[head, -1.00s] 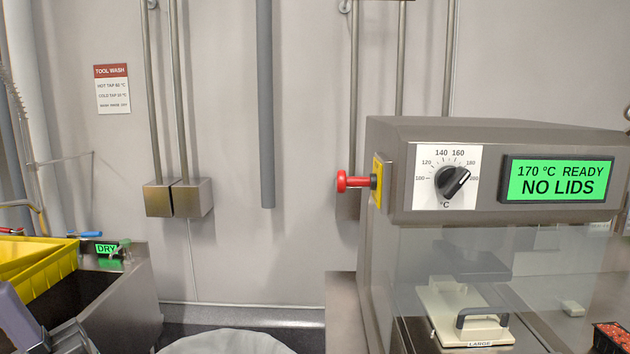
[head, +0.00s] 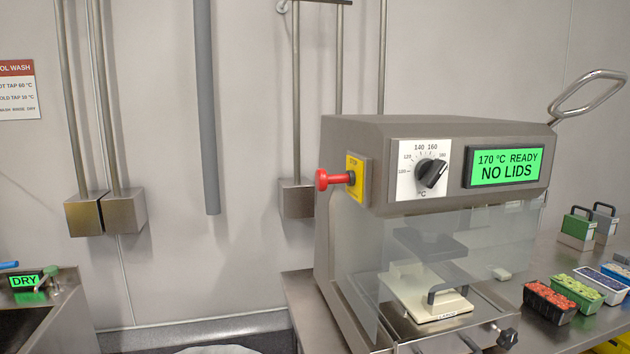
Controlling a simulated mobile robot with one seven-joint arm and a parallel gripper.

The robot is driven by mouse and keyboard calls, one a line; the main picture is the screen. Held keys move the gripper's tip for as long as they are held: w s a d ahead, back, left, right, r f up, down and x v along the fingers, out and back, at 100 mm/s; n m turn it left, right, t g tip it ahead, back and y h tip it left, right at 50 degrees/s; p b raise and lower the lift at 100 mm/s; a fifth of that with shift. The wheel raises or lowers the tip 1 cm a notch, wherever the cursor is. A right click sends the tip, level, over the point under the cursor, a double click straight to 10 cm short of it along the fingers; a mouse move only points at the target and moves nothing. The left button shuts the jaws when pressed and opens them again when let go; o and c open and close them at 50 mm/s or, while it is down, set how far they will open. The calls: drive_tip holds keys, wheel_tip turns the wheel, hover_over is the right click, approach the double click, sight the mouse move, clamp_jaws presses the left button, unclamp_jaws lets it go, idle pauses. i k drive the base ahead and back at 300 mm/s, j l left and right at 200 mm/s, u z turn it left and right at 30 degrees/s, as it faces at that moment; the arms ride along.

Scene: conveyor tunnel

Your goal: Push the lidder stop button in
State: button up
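The lidder (head: 345,140) is a grey metal machine with a clear front guard, standing on a steel counter at the right of the head view. Its stop button (head: 322,179) is a red mushroom head on a red stem, sticking out to the left from a yellow plate (head: 356,178) on the machine's left side. A gap of stem shows between the red head and the plate. The green display (head: 504,166) reads "170 °C READY NO LIDS". The temperature dial (head: 431,173) sits left of it. My gripper is not in view.
Several tubs of coloured food, such as a red one (head: 551,300), stand on the counter at right. A metal lever handle (head: 590,95) rises behind the lidder. A sink (head: 70,315) is at lower left. The space left of the button is clear before the wall.

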sight(322, 180)
drive_tip(key=i+j+u, duration=0.1)
drive_tip(key=j+u, duration=0.15)
drive_tip(key=j, duration=0.85)
drive_tip(key=i, duration=0.45)
